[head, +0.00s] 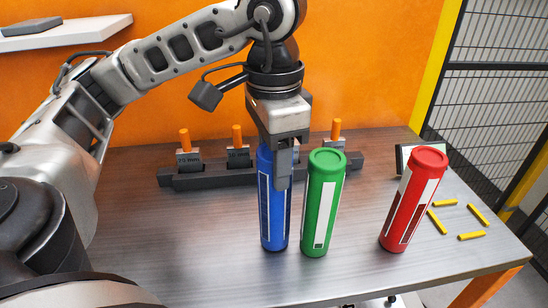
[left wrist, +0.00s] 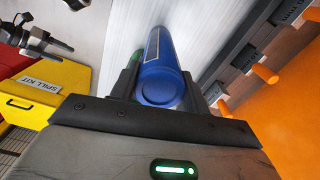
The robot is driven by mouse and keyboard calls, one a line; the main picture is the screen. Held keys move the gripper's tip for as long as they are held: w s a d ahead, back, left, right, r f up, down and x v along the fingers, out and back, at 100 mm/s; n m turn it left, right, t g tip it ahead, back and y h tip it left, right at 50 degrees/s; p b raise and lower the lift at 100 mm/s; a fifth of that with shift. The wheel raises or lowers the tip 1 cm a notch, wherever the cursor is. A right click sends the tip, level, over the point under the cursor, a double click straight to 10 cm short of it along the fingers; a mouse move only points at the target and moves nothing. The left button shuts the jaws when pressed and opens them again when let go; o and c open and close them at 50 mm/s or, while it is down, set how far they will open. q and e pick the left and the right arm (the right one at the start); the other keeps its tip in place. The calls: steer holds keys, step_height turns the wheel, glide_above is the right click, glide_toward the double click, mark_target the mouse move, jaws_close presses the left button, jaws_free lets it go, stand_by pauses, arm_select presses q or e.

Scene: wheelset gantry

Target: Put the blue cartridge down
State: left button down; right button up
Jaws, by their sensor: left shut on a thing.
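The blue cartridge (head: 274,215) stands upright with a white label on its side. My left gripper (head: 284,165) comes down from above and is shut on its upper part. The left wrist view shows the round end of the blue cartridge (left wrist: 160,88) between the two fingers (left wrist: 163,76). I cannot tell whether its lower end touches the table. The green cartridge (head: 321,210) stands close on its right, with little or no gap. The red cartridge (head: 411,205) stands farther right.
The table (head: 150,255) is clear at the left. A dark rack (head: 210,180) with orange-handled pieces is behind the cartridges. Several yellow strips (head: 471,236) mark an empty area at the right.

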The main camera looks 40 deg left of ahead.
arm_select(q)
steer(key=shift+f+b, duration=0.2)
steer(key=shift+b, duration=0.15)
steer(key=c, duration=0.7)
jaws_free()
steer(key=shift+r, duration=0.1)
